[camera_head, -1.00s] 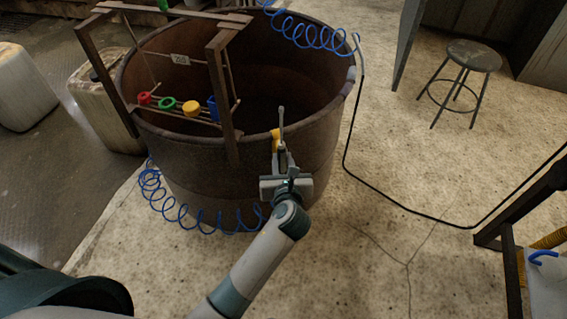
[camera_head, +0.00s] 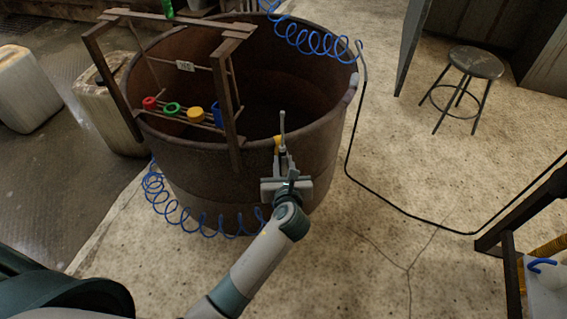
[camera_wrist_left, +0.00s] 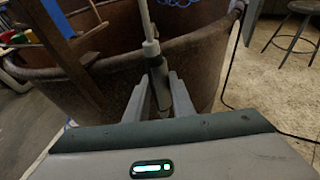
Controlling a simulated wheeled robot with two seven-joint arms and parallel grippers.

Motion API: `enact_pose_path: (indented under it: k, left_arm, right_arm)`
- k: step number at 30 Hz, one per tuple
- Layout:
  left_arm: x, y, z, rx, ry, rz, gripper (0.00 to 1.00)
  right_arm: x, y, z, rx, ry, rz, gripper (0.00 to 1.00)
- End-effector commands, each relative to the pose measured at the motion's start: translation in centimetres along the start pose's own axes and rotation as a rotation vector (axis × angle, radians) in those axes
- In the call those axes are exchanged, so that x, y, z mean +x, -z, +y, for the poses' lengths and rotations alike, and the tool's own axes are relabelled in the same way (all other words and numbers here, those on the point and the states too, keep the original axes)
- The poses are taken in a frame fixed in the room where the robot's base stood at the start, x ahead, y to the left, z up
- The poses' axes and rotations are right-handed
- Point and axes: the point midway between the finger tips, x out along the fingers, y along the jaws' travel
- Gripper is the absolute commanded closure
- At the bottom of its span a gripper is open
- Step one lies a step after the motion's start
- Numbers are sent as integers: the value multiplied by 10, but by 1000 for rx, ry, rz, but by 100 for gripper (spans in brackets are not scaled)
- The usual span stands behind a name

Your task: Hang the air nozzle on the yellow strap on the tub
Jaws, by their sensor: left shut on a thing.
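The tub (camera_head: 325,132) is a large round rusty vessel; it also fills the back of the left wrist view (camera_wrist_left: 205,62). The yellow strap (camera_head: 277,141) shows as a small yellow patch at the tub's near rim, mostly hidden behind the nozzle and my gripper. My left gripper (camera_head: 286,172) is in front of the tub's near wall, shut on the air nozzle (camera_head: 282,134). The nozzle points upright, its thin grey tip above the rim level in the picture. In the left wrist view the nozzle (camera_wrist_left: 151,48) stands between the two fingers (camera_wrist_left: 160,97). I cannot tell whether it touches the strap. My right gripper is not in view.
A wooden frame (camera_head: 229,100) stands over the tub's left side with coloured rings (camera_head: 172,108). A blue coiled hose (camera_head: 203,221) hangs along the tub's lower front. A black hose (camera_head: 400,212) runs right across the floor. A stool (camera_head: 476,62) and white canisters (camera_head: 27,90) stand apart.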

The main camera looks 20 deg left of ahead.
Motion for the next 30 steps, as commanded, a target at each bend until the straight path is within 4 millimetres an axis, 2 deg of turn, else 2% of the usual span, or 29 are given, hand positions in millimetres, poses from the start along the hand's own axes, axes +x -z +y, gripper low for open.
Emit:
enact_pose_path:
  k: [30]
  left_arm:
    - [24, -9, 7, 0, 0, -1, 89]
  right_arm:
    - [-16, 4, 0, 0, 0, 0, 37]
